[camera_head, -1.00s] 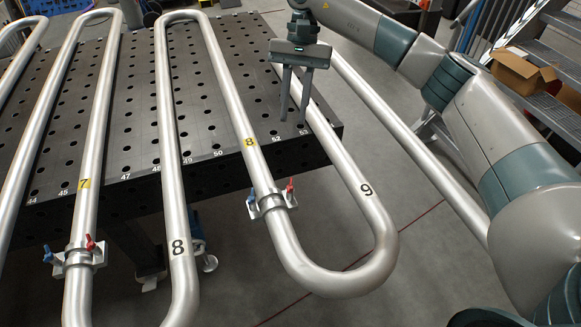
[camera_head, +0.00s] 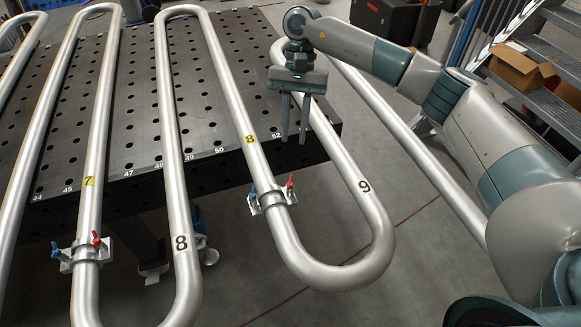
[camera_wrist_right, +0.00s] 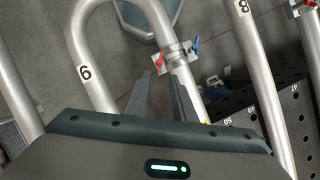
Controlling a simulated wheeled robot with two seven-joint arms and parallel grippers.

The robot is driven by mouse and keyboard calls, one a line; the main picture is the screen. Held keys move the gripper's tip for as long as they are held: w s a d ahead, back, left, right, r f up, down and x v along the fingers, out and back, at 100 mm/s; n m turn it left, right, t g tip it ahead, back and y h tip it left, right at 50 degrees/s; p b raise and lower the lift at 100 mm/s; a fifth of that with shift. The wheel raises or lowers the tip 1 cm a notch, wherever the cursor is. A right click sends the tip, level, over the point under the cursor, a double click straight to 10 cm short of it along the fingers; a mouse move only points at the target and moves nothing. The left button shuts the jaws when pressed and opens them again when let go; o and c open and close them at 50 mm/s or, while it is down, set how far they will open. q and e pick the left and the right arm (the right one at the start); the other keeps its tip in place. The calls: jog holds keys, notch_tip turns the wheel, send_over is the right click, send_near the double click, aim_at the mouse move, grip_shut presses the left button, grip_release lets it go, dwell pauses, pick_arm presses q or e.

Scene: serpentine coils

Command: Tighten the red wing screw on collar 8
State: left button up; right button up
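Collar 8 (camera_head: 271,201) is a metal clamp around the pipe just below the yellow "8" label (camera_head: 250,140). Its red wing screw (camera_head: 290,183) stands on the right side and its blue wing screw (camera_head: 252,194) on the left. My right gripper (camera_head: 294,140) is open and empty, fingers pointing down, above and short of the red screw. In the right wrist view the red wing screw (camera_wrist_right: 160,62) shows just beyond the fingertips (camera_wrist_right: 159,80), with the blue wing screw (camera_wrist_right: 196,45) on the collar's far side. My left gripper is not in view.
Silver serpentine pipes run over the perforated black table (camera_head: 225,60) and overhang its front edge. The pipe marked 9 (camera_head: 364,187) bends close to the right of collar 8. Another collar (camera_head: 84,253) with red and blue screws sits at lower left. Open floor lies beyond the table.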

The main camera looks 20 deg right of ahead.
aim_at(290, 179)
jog(key=p+x, duration=0.5)
jog(key=x, duration=0.5)
jog(key=shift+s+f, duration=0.15)
jog(key=shift+f, duration=0.2)
jog(key=shift+s+a+f, duration=0.1)
jog(key=shift+a+f, duration=0.05)
jog(key=shift+f, duration=0.35)
grip_shut()
